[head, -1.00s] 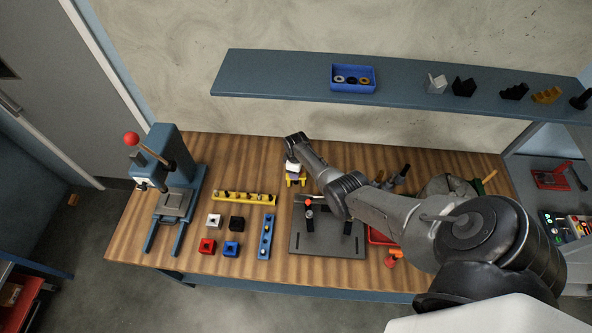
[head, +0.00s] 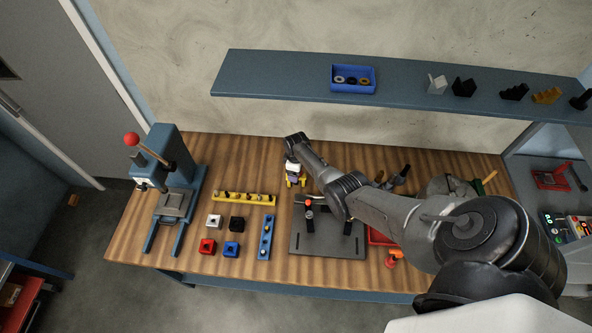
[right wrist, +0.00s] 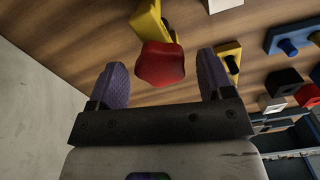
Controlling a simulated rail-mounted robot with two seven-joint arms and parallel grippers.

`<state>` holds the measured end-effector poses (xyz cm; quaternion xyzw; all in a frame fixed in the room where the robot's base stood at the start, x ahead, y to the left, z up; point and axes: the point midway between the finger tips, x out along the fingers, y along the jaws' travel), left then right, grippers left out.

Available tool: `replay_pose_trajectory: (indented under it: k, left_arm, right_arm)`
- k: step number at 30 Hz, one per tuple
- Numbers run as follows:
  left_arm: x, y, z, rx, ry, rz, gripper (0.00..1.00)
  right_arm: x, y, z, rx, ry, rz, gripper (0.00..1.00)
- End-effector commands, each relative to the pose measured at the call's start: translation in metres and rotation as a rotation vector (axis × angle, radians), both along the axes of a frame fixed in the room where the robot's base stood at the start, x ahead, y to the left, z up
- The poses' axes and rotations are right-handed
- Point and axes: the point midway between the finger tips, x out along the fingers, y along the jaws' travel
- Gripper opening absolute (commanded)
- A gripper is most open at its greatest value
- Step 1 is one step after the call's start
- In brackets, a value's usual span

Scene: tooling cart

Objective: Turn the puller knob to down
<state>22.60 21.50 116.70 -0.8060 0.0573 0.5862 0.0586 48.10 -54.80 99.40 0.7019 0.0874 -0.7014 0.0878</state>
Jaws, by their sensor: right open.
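The puller shows in the right wrist view as a yellow frame (right wrist: 148,20) with a faceted red knob (right wrist: 160,66). In the head view only small yellow parts of the puller (head: 290,183) show beside and below my gripper. My right gripper (right wrist: 162,80) is open, with one purple-grey finger on each side of the red knob. Gaps show between the knob and both fingers, so it is not gripped. In the head view my right gripper (head: 295,173) is over the puller and hides the knob. My left gripper is not in view.
A grey fixture plate (head: 328,245) stands just in front of the puller. A yellow peg strip (head: 262,199), a blue peg strip (head: 265,240) and several small blocks lie to the left. A blue press (head: 178,165) stands at the far left. The shelf (head: 290,82) is behind.

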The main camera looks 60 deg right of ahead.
Motion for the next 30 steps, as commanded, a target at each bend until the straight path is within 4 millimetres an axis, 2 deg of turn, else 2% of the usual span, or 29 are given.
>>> replay_pose_trajectory:
  k: [6, 11, 19, 30]
  left_arm:
    - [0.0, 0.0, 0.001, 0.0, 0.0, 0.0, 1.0]
    - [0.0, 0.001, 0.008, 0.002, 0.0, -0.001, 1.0]
    - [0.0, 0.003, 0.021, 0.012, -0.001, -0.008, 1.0]
    - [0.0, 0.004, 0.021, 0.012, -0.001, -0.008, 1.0]
  right_arm:
    - [0.0, 0.0, 0.001, 0.0, 0.0, 0.0, 0.74]
    - [0.0, 0.0, 0.015, -0.001, 0.0, 0.001, 0.74]
    - [0.0, 0.0, 0.061, -0.002, -0.003, 0.001, 0.74]
    - [0.0, 0.0, 0.117, -0.002, -0.001, 0.001, 0.74]
